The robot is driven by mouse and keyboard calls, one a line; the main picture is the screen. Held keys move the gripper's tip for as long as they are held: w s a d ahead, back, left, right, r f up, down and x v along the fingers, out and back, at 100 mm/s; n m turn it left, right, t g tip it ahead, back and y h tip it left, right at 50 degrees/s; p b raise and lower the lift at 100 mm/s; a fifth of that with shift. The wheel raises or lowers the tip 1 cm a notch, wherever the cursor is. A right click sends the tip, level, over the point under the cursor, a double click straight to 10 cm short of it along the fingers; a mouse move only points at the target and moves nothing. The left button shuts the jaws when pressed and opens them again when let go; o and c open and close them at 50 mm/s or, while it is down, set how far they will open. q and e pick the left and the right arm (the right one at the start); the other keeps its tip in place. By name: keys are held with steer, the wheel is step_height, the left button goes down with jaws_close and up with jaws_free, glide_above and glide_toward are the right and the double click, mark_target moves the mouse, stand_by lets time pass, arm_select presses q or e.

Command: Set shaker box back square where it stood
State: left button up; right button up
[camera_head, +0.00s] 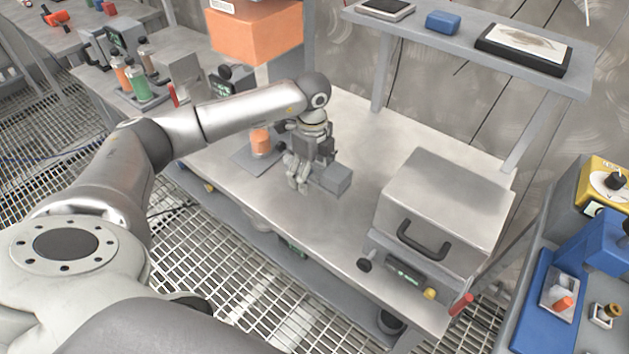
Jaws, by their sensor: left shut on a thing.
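A small plain grey box (334,178), which seems to be the shaker box, is at the middle of the steel bench (350,125). My left gripper (299,180) reaches down from above at the box's left side and is shut on it. The fingers hide part of the box. I cannot tell whether its underside touches the bench. A flat grey plate (243,160) lies to the left of the gripper, with an orange cup (261,142) on it. My right gripper is out of view.
A large metal box (446,205) with a black handle and a front control panel stands on the right of the bench. An orange block (257,35) stands at the back left. A raised shelf (470,45) spans the back. Bare bench lies behind the gripper.

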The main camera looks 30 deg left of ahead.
mark_target(313, 183)
arm_select(q)
steer(key=shift+f, duration=0.4)
steer(key=shift+w+f, duration=0.1)
steer(key=shift+f, duration=0.15)
step_height(313, 183, down, 3)
steer(key=shift+f+p, duration=0.1)
steer(key=shift+p, duration=0.25)
steer(key=shift+f, duration=0.1)
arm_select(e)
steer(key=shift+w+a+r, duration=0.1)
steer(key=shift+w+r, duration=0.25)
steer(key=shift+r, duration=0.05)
arm_select(q)
steer(key=shift+f, duration=0.1)
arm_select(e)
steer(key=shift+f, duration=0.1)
arm_select(q)
steer(key=o, duration=1.4)
